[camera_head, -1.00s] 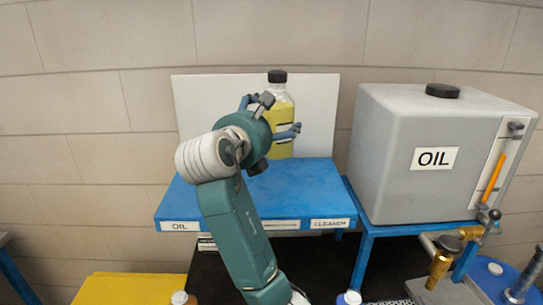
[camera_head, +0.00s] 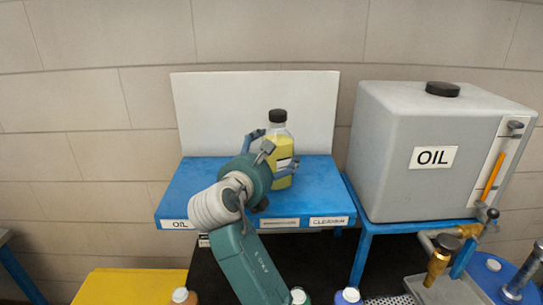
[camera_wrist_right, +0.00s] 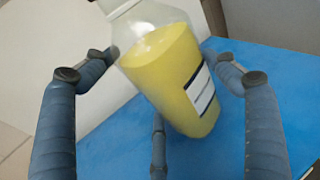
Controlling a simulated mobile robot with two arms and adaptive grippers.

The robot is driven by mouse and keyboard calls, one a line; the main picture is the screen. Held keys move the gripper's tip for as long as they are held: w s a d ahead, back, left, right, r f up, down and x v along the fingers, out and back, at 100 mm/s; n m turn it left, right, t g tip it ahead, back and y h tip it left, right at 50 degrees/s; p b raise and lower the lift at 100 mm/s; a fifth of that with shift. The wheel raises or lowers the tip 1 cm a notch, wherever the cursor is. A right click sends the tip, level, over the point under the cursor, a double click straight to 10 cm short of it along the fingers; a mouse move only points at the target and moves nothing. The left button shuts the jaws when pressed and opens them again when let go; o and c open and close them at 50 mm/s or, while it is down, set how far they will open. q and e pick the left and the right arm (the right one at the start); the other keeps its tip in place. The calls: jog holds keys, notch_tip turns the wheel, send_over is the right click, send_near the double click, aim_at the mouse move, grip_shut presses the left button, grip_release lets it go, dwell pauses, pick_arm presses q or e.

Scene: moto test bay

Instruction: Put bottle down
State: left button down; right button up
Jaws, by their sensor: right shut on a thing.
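A clear bottle of yellow liquid (camera_head: 281,148) with a black cap and a white label stands upright in front of a white back panel. My right gripper (camera_head: 270,157) is shut on it around its middle. The bottle's base appears low over the blue shelf (camera_head: 205,190); I cannot tell whether it touches. In the right wrist view the bottle (camera_wrist_right: 170,75) sits between the blue fingers, with the blue shelf top (camera_wrist_right: 270,75) behind it. My left gripper is not in view.
The shelf's front edge has labels: OIL (camera_head: 180,224) at left, CLEANER (camera_head: 328,221) at right. The shelf top is clear on both sides of the bottle. A grey OIL tank (camera_head: 390,150) stands to the right. Several bottle caps and a yellow surface (camera_head: 125,285) show below.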

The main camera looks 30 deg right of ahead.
jog(key=o, duration=1.5)
jog(key=shift+f, duration=0.1)
jog(key=shift+c, duration=0.2)
jog(key=shift+o, duration=0.9)
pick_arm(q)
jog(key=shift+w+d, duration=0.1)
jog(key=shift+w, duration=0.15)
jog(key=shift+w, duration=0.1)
pick_arm(e)
jog(key=b+v, duration=0.2)
jog(key=v, duration=0.9)
jog(key=shift+b, duration=0.35)
jog(key=shift+s+a, duration=0.3)
jog(key=shift+a, duration=0.15)
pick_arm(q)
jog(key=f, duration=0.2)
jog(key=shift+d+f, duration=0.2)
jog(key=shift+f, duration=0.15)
pick_arm(e)
jog(key=shift+r, duration=0.25)
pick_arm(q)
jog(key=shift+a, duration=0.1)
